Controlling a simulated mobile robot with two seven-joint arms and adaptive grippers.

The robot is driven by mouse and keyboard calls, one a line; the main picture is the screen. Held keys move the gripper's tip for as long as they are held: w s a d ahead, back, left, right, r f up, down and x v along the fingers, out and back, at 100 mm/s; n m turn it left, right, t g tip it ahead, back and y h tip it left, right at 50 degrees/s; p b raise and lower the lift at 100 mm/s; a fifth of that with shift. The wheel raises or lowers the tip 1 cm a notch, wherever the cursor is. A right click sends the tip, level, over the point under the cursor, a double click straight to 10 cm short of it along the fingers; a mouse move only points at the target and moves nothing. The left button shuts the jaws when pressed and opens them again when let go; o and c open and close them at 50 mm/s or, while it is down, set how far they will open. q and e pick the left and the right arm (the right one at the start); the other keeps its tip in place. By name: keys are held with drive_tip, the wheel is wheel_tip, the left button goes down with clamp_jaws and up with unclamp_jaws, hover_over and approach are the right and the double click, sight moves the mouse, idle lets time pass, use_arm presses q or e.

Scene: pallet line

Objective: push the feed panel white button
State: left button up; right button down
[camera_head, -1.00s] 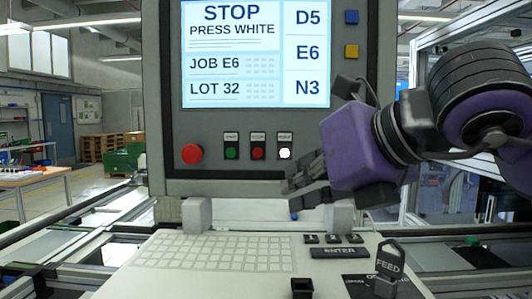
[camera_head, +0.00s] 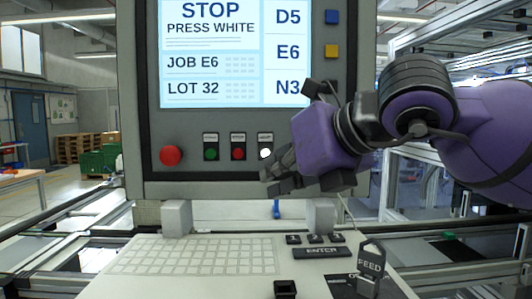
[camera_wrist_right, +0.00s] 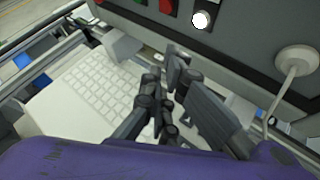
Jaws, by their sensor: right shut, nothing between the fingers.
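The white button (camera_head: 265,153) is the rightmost in a row of small buttons on the grey panel (camera_head: 215,177), below its screen. It shows uncovered in the head view and at the top of the right wrist view (camera_wrist_right: 201,20). My right gripper (camera_head: 268,181) is shut and empty. Its fingertips are just below the white button in the head view, and no contact is visible. In the right wrist view the dark fingers (camera_wrist_right: 168,88) point up toward the panel, with the button above and right of them. My left gripper is not in view.
A green button (camera_head: 211,153), a red button (camera_head: 238,153) and a big red knob (camera_head: 171,156) lie left of the white one. The screen (camera_head: 210,50) reads STOP PRESS WHITE.

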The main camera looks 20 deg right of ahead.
drive_tip(key=shift+w+d, duration=0.2)
drive_tip(key=shift+w, duration=0.5)
drive_tip(key=shift+w+d, duration=0.2)
drive_tip(key=shift+w, duration=0.45)
drive_tip(key=shift+w+d, duration=0.2)
drive_tip(key=shift+w, duration=0.5)
drive_tip(key=shift+w+d, duration=0.1)
drive_tip(key=shift+w, duration=0.3)
drive_tip(key=shift+w+d, duration=0.15)
drive_tip(key=shift+w, duration=0.3)
idle(0.7)
drive_tip(key=shift+s, duration=0.1)
drive_tip(key=shift+s+a, duration=0.25)
drive_tip(key=shift+s, duration=0.5)
drive_tip(key=shift+s+a+b, duration=0.15)
drive_tip(key=shift+s+a, duration=0.1)
drive_tip(key=shift+s, duration=0.55)
drive_tip(key=shift+s+a+b, duration=0.1)
drive_tip(key=shift+s+a, duration=0.1)
drive_tip(key=shift+s, duration=0.6)
drive_tip(key=shift+s+a+b, duration=0.15)
drive_tip(key=shift+s+a, duration=0.1)
drive_tip(key=shift+s, duration=0.55)
